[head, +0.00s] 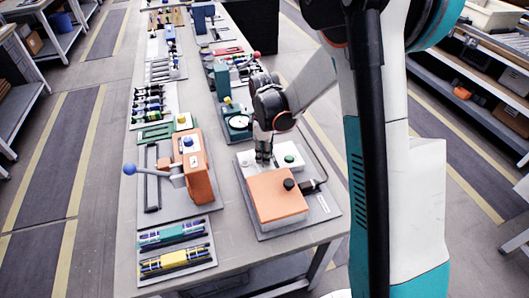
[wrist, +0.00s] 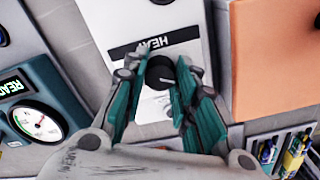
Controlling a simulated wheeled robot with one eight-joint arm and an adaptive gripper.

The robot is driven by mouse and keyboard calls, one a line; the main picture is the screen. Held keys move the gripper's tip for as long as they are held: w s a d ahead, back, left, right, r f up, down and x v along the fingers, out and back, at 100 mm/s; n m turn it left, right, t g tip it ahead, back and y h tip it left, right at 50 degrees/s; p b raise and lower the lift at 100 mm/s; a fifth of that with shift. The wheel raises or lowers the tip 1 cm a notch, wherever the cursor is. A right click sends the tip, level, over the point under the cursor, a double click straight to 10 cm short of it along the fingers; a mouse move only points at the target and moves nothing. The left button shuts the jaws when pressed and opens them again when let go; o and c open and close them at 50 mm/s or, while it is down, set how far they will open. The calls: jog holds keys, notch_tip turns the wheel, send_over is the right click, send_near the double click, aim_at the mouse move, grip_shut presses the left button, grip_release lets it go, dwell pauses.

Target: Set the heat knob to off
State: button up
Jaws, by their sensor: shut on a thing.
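The heat knob (wrist: 160,70) is a small round black dial on a white panel (wrist: 188,18), below a black strip reading HEAT (wrist: 155,45) upside down. My gripper (wrist: 161,80) has its teal-padded fingers on either side of the knob and is shut on it. A faint light mark shows on the knob, but I cannot tell its setting. In the head view my gripper (head: 264,157) reaches down to the white top of the station with the orange block (head: 275,197), and its fingers hide the knob there.
A teal gauge unit (head: 236,123) is just behind. An orange lever press (head: 192,165) stands to the left.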

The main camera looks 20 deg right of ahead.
jog(key=o, duration=1.1)
jog(key=shift+r, duration=0.1)
notch_tip(320, 180, up, 12)
jog(key=shift+f, duration=0.1)
